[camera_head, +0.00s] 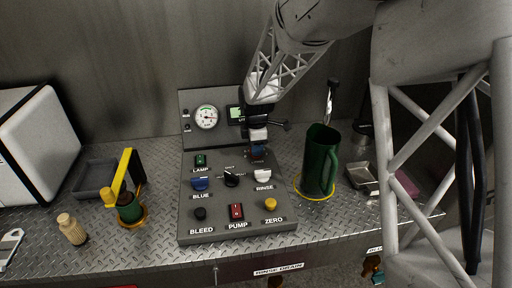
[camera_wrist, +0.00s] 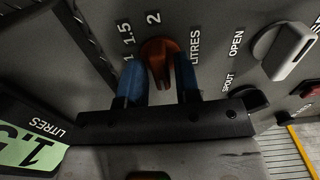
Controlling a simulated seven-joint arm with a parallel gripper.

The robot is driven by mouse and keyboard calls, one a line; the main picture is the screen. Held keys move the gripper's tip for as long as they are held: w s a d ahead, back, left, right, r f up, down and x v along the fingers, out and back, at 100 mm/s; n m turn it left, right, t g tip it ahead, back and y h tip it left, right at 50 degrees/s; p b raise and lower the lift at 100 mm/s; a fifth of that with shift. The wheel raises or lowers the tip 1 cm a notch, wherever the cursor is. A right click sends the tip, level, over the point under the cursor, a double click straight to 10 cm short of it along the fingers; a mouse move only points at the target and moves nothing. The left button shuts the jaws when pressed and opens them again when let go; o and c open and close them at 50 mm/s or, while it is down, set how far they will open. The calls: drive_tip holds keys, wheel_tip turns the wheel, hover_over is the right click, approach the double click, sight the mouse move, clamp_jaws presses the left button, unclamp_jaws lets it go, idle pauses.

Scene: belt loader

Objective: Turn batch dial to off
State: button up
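The batch dial is an orange-red knob (camera_wrist: 161,56) in the wrist view, beside the markings 1, 1.5, 2 and LITRES. Its raised grip lies between my two blue fingertips. My gripper (camera_wrist: 160,84) is open around the knob, with a finger on each side; I cannot tell whether either finger touches it. In the head view my gripper (camera_head: 258,150) is low over the upper right of the grey control panel (camera_head: 190,221) and hides most of the dial. An OFF marking is not visible. A green display (camera_wrist: 31,137) shows part of a reading, with LITRES beside it.
A white knob (camera_wrist: 290,50) marked OPEN and SPOUT is close to the dial. A black selector (camera_head: 231,178), a blue switch (camera_head: 200,183) and a yellow button (camera_head: 271,204) are on the panel. A green jug (camera_head: 319,160) stands right of it; a gauge (camera_head: 206,117) is behind.

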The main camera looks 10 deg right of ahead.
drive_tip(key=shift+o, duration=0.8)
drive_tip(key=shift+r, duration=3.85)
drive_tip(key=shift+s, duration=0.1)
drive_tip(key=s+d+r+m, duration=0.1)
drive_tip(key=s+r+m, duration=0.2)
drive_tip(key=s, duration=0.3)
drive_tip(key=s+d+r+m+t, duration=0.1)
drive_tip(key=s+r+m, duration=0.2)
drive_tip(key=s, duration=0.3)
drive_tip(key=s+d+r+m, duration=0.2)
drive_tip(key=s+r+m, duration=0.1)
drive_tip(key=s, duration=0.3)
drive_tip(key=s+d+m+t, duration=0.1)
drive_tip(key=s+m, duration=0.8)
drive_tip(key=s, duration=1)
drive_tip(key=shift+d+f+t, duration=0.15)
drive_tip(key=shift+d+t, duration=0.05)
drive_tip(key=shift+t, duration=0.1)
